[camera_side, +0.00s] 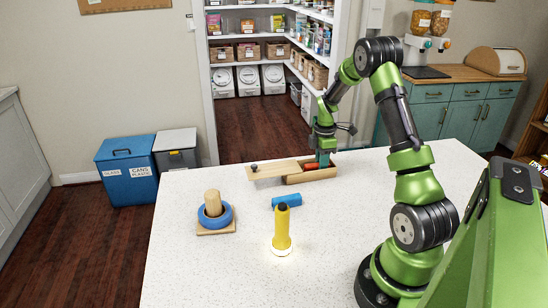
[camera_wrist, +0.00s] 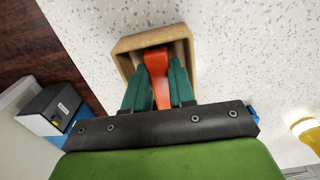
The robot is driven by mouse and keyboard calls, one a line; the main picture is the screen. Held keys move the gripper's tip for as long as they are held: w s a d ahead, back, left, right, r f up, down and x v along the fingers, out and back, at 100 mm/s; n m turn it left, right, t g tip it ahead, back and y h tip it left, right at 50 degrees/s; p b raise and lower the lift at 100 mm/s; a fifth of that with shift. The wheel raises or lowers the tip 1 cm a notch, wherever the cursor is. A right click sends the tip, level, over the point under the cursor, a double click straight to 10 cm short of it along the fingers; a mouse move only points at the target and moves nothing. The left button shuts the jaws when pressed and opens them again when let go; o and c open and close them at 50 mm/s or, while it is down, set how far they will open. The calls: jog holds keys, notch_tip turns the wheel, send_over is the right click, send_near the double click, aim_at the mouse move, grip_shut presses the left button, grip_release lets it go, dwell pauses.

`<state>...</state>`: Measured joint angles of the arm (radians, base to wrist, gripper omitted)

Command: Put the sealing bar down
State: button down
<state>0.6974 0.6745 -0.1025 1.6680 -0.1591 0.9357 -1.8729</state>
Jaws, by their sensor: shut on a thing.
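The sealing bar, which I take to be the red-orange piece (camera_wrist: 159,80), is between the teal fingers of my gripper (camera_wrist: 158,72) in the wrist view. In the side view my gripper (camera_side: 322,158) points down at the right end of a wooden box (camera_side: 318,175), with a bit of red (camera_side: 310,167) showing beside the fingers. The wrist view shows the fingers and the bar at the open end of this box (camera_wrist: 123,46). I cannot tell whether the bar touches the box floor. My gripper hides its near part.
A wooden lid with a dark knob (camera_side: 275,169) extends left of the box. A blue cylinder (camera_side: 286,199), a lit yellow torch (camera_side: 282,232) and a wooden peg stand with a blue ring (camera_side: 215,216) are on the white counter (camera_side: 190,270). The counter's front left is clear.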

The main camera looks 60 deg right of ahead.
jog(key=c, duration=1.2)
grip_release()
notch_tip(320, 180, up, 12)
jog(key=w+a+r+m+t, duration=0.2)
jog(key=a+r, duration=0.4)
jog(key=a, duration=0.3)
jog(key=s+a+r+m+t, duration=0.1)
jog(key=s+a+m, duration=0.2)
jog(key=a, duration=0.5)
jog(key=s+a+r+m+t+y, duration=0.1)
jog(key=s+a+m, duration=0.3)
jog(key=a, duration=0.5)
jog(key=s+a+r+m+t+y, duration=0.1)
jog(key=s+a+r+m+t, duration=0.1)
jog(key=a, duration=0.7)
jog(key=shift+s+a+r+m+t, duration=0.1)
jog(key=shift+s+r+m+t, duration=0.15)
jog(key=shift+s+m, duration=0.3)
jog(key=shift+s+r+m+t, duration=0.15)
jog(key=shift+s+m+t, duration=0.2)
jog(key=shift+s+m, duration=0.15)
